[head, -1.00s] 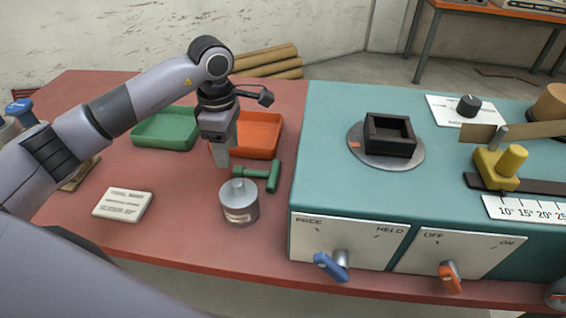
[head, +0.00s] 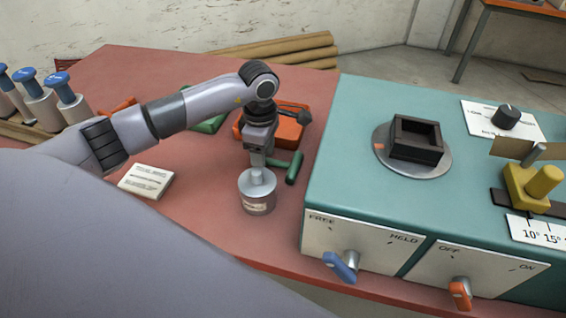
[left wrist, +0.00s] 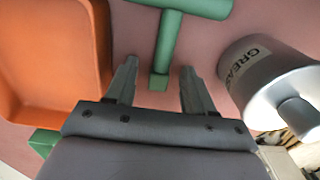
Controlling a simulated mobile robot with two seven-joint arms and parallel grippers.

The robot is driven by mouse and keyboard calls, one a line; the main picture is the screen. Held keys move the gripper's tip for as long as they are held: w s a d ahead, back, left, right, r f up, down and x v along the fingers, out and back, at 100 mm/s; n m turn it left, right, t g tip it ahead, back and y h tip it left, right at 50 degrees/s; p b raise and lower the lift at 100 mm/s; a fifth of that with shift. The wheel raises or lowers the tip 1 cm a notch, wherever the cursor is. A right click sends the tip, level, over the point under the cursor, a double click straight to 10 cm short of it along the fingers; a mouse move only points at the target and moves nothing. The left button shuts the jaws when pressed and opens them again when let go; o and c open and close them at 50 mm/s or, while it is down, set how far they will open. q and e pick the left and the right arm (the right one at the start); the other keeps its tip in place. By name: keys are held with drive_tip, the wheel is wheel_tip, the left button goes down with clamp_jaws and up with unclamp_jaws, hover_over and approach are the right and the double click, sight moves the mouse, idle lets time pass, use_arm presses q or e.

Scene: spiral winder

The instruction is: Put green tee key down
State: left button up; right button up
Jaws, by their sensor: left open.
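The green tee key (head: 294,168) lies on the red table between the orange tray, the grease tin and the teal machine. My left gripper (head: 258,166) is behind the tin in the head view and partly hidden by it. In the left wrist view my left gripper (left wrist: 158,68) is open, and the key's stem (left wrist: 168,45) points toward the gap between its fingers. The stem end lies between the fingers with space on both sides; I cannot tell the height gap. My right gripper is not in view.
The grease tin (head: 257,198) stands close to the gripper, and shows at right in the left wrist view (left wrist: 262,78). The orange tray (head: 280,132) is behind the key. The teal machine (head: 335,150) rises at right.

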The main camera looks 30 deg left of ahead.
use_arm(q)
clamp_jaws()
drive_tip(key=shift+r, duration=0.15)
